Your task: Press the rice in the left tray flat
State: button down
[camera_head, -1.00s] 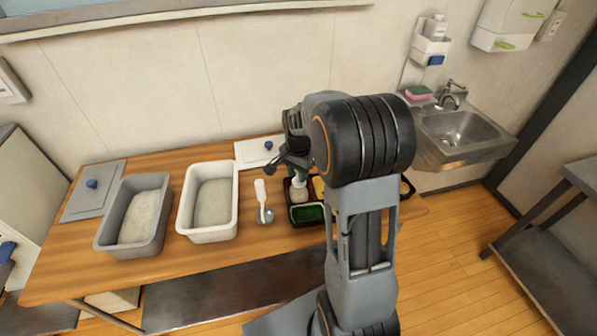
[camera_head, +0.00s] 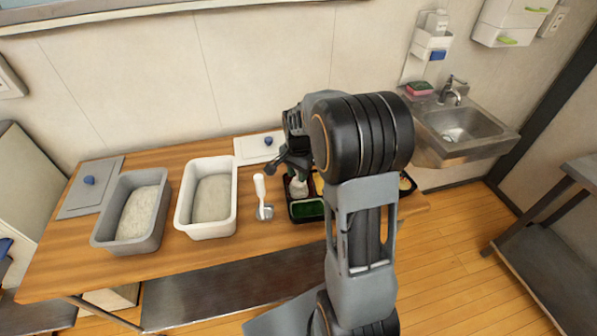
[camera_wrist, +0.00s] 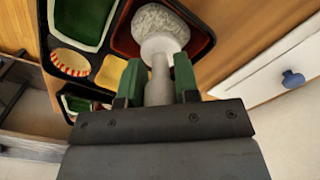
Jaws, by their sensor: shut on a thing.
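My gripper (camera_wrist: 158,80) is shut on the pale handle of a press (camera_wrist: 163,46). The press's broad end points away from the fingers. In the wrist view it overlaps a mound of white rice (camera_wrist: 153,17), which sits in the red-lined compartment of the left tray (camera_wrist: 119,31). I cannot tell whether press and rice touch. The rice's visible top looks rounded. In the head view my gripper (camera_head: 296,169) is above the back left of that tray (camera_head: 308,221); my arm hides much of it.
A scoop with white handle (camera_head: 259,185) lies left of the tray. Farther left stand a white rice tub (camera_head: 178,208) and a grey tub (camera_head: 102,228). A white lid (camera_head: 247,155) lies behind. A second tray (camera_head: 411,190) is partly hidden by my arm.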

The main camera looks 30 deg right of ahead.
jog(key=shift+f+b, duration=0.85)
jog(key=shift+f, duration=0.45)
dwell(1.3)
jog(key=shift+s, duration=0.1)
jog(key=shift+f, duration=0.2)
dwell(0.5)
jog(key=shift+r, duration=0.15)
dwell(0.6)
jog(key=shift+r+p, duration=0.55)
jog(key=shift+r, duration=0.15)
jog(key=shift+r+p, duration=2.55)
jog(key=shift+r, duration=0.85)
